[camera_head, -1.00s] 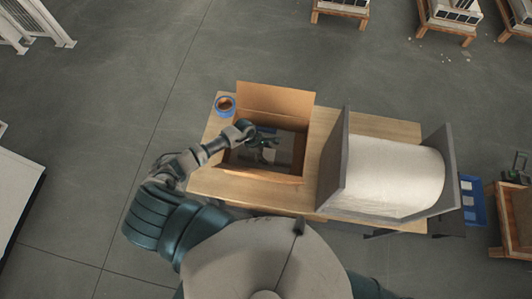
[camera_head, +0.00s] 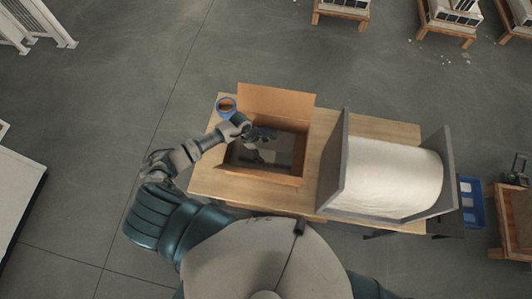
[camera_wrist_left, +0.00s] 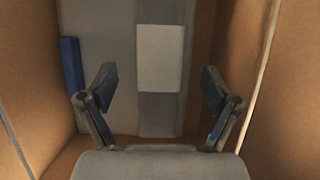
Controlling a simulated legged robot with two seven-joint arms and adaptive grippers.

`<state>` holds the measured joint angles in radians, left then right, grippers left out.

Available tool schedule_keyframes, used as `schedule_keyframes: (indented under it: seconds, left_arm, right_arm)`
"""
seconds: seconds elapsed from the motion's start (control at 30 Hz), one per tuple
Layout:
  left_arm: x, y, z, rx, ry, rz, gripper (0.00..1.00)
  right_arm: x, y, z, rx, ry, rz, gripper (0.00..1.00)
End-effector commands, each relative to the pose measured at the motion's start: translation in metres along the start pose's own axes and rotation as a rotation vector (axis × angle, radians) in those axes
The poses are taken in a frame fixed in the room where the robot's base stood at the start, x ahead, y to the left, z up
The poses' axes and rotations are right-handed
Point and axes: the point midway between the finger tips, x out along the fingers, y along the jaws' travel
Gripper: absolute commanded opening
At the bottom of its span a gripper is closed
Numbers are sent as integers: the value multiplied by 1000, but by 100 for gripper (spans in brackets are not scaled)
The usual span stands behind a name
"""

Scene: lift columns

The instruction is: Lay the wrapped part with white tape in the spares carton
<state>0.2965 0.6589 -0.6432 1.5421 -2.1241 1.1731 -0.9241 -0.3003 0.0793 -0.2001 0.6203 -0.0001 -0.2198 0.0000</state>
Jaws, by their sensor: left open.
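The spares carton (camera_head: 275,98) is an open brown cardboard box on the wooden table, with its back flap standing up. My left gripper (camera_head: 262,136) is over its opening, fingers spread and empty. In the left wrist view the left gripper (camera_wrist_left: 158,78) points down into the carton. Between and beyond its fingers lies a grey wrapped part (camera_wrist_left: 158,112) with a white rectangular patch (camera_wrist_left: 160,58), apparently the white tape, on the carton's floor area. A blue piece (camera_wrist_left: 72,75) is at the left carton wall. My right gripper is out of view.
A blue tape roll (camera_head: 226,105) sits at the table's back left corner. A large white roll (camera_head: 390,178) between grey end plates stands right of the carton. A blue bin (camera_head: 472,200) is beyond it. Bare table (camera_head: 215,183) shows left of the carton.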

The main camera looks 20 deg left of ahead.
Motion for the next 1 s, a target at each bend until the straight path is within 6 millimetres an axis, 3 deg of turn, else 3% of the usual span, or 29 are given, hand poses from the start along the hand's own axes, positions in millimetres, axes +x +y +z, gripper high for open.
schedule_keyframes:
  seconds: [0.2, 0.4, 1.0]
  left_arm:
    - [-50, 1, -1, 1, 2, 2, 89]
    - [-75, 0, -1, 0, 1, 0, 89]
    - [-80, 0, 0, 0, 0, -1, 89]
  right_arm:
    - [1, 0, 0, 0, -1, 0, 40]
    - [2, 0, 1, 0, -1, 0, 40]
    - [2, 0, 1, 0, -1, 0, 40]
